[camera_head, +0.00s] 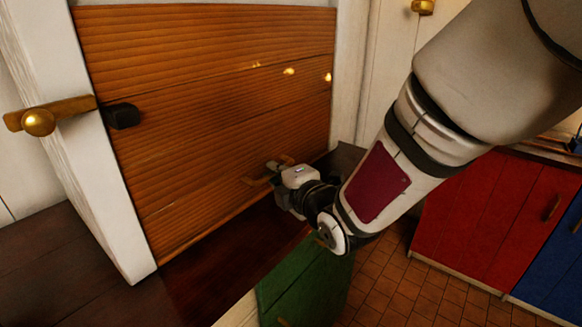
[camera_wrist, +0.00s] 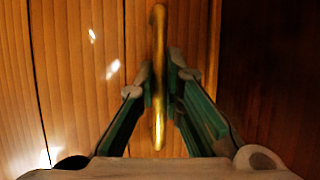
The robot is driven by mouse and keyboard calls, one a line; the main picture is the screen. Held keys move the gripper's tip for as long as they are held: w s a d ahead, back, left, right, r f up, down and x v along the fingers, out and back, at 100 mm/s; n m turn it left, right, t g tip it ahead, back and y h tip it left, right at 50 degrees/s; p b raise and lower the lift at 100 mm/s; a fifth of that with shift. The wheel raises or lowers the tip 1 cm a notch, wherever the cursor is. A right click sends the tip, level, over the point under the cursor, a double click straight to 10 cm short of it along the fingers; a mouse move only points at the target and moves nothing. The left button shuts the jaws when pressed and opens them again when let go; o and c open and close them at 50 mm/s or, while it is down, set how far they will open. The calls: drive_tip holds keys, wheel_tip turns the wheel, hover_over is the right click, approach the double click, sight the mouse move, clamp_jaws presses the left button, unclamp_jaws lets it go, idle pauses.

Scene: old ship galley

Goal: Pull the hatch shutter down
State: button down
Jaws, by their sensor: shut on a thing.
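The hatch shutter (camera_head: 200,110) is a brown slatted wooden panel in a white frame. It fills the opening in the head view, with its lower edge close to the dark sill; I cannot tell if they touch. A brass bar handle (camera_head: 252,182) is mounted low on the shutter. My gripper (camera_head: 273,169) is at this handle, partly hiding it. In the wrist view the handle (camera_wrist: 158,35) runs between the two green-sided fingers of my gripper (camera_wrist: 160,86), which are shut on it. Shutter boards (camera_wrist: 80,60) lie behind it.
The dark reddish sill (camera_head: 215,265) runs below the shutter. A black block (camera_head: 122,116) and a brass knob (camera_head: 38,122) sit by the left frame post. Green (camera_head: 310,285), red (camera_head: 490,215) and blue (camera_head: 560,260) cabinets stand below and right, over a tiled floor.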

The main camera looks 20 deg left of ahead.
drive_tip(key=shift+s+d+f, duration=0.1)
drive_tip(key=shift+f, duration=0.3)
drive_tip(key=c, duration=1.7)
unclamp_jaws()
drive_tip(key=shift+r, duration=0.1)
drive_tip(key=shift+s+d+r, duration=0.1)
drive_tip(key=shift+s+d, duration=0.05)
drive_tip(key=v, duration=0.7)
